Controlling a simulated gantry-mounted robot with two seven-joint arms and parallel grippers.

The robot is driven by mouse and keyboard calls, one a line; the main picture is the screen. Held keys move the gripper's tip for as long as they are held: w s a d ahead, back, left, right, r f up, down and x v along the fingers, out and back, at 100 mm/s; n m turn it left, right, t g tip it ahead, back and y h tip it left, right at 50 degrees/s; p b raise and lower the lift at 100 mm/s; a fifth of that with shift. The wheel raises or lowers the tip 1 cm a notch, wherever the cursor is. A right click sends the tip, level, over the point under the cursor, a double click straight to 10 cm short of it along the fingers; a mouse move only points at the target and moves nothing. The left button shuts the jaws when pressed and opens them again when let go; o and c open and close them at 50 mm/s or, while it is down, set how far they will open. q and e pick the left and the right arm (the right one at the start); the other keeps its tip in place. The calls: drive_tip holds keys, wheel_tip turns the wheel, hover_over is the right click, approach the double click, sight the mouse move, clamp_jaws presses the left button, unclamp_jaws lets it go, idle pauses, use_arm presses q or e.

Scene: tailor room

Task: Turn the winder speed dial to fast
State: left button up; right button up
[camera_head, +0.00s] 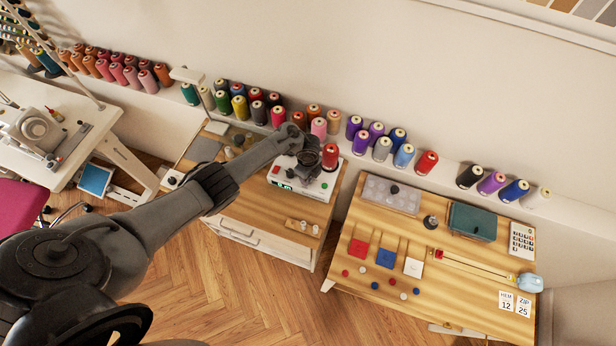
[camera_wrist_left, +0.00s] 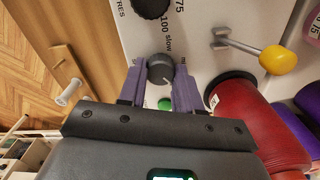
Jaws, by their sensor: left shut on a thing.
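Any "fast" label is hidden or unreadable. In the head view my arm hides the dial. My right gripper is not in view.
A second black knob (camera_wrist_left: 150,6) sits above the dial in the left wrist view. Thread spools (camera_head: 258,110) line the shelf behind.

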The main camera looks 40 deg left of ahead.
use_arm(q)
drive_tip(key=shift+m+b, duration=0.3)
drive_tip(key=shift+m, duration=0.7)
drive_tip(key=o, duration=1)
drive_tip(key=shift+o, duration=0.2)
drive_tip(key=shift+r, duration=0.1)
drive_tip(key=shift+r, duration=0.3)
wheel_tip(320, 180, up, 10)
drive_tip(key=p, duration=0.3)
